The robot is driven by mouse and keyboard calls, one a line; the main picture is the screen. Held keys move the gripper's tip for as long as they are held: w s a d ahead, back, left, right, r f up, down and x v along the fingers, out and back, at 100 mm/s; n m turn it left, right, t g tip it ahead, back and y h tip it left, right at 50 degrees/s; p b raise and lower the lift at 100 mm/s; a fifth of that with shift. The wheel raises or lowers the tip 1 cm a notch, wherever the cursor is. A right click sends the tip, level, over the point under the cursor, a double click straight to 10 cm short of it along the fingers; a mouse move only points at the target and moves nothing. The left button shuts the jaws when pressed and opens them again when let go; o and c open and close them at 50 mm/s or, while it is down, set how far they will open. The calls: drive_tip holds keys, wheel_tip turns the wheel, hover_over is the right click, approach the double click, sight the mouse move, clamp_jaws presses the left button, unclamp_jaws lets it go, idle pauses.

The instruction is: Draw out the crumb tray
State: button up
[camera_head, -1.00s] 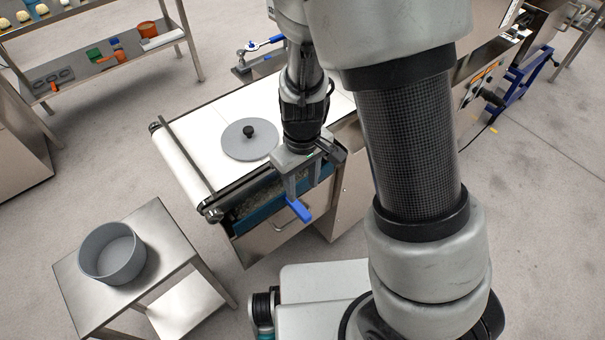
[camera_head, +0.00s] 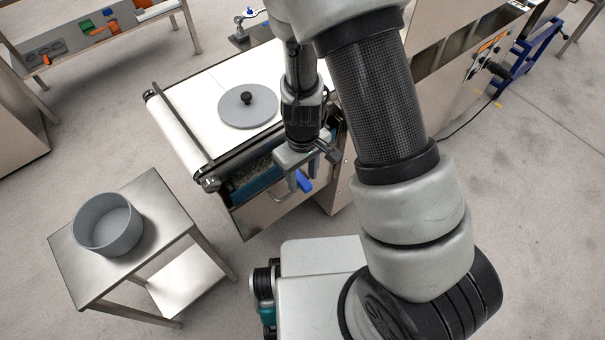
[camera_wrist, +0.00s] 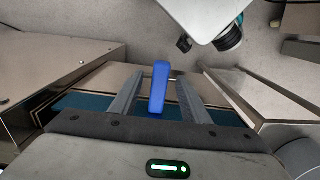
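The crumb tray (camera_head: 248,219) is a metal-fronted drawer under the belt, with a bow handle (camera_head: 268,203). Its blue-edged inside with crumbs shows through a gap below the belt's end. A blue lever (camera_head: 304,182) stands near the right end of the tray front; it also shows in the wrist view (camera_wrist: 159,86). My gripper (camera_head: 299,184) is at the lever, pointing down. In the wrist view my gripper (camera_wrist: 163,90) is open, one finger on each side of the lever with visible gaps. What the lever is fixed to is hidden.
A grey round lid (camera_head: 235,112) with a black knob lies on the white belt (camera_head: 190,105). A steel side table (camera_head: 85,283) with a grey round pan (camera_head: 108,225) stands at the left front. A shelf with tools (camera_head: 95,35) is at the back left.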

clamp_jaws()
drive_tip(key=s+d+p, duration=1)
drive_tip(key=s+p, duration=0.3)
drive_tip(key=s, duration=0.2)
drive_tip(key=shift+r, duration=0.15)
idle(1.1)
drive_tip(key=shift+d, duration=0.1)
